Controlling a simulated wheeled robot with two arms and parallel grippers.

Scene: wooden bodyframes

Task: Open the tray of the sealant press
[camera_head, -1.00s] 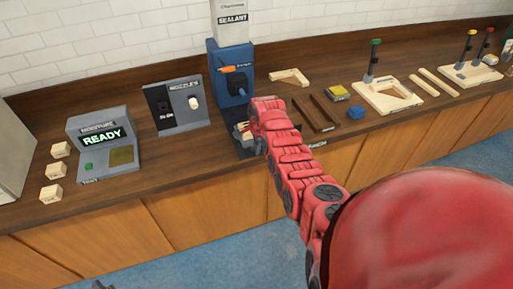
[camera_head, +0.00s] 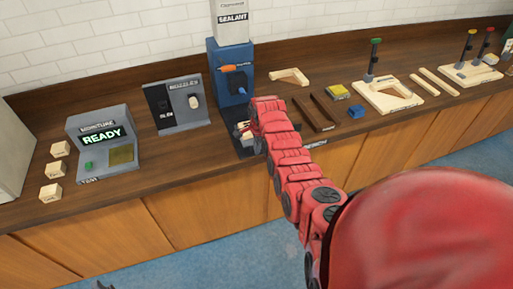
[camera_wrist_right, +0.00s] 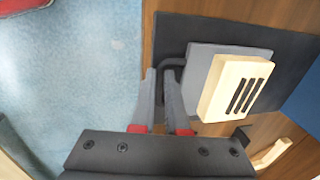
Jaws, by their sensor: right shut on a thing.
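The sealant press (camera_head: 227,88) is a blue upright with a white SEALANT box on top, an orange part and a dark base. Its grey tray (camera_wrist_right: 195,65) lies over a dark plate in the right wrist view. A pale wooden block with dark slots (camera_wrist_right: 236,88) sits on the tray. My right gripper (camera_wrist_right: 168,88) is shut on the dark tray handle (camera_wrist_right: 174,64) at the tray's front edge. In the head view my red right arm partly hides the tray. A small dark piece at the bottom edge, perhaps my left gripper (camera_head: 105,286), barely shows.
The grey NOZZLES box (camera_head: 186,105) and the moisture tester reading READY (camera_head: 103,150) stand left of the press, with wooden blocks (camera_head: 55,170) beyond. Right are a wooden bracket (camera_head: 290,76), dark strips (camera_head: 314,112), a blue block (camera_head: 356,112) and wooden frames (camera_head: 387,98).

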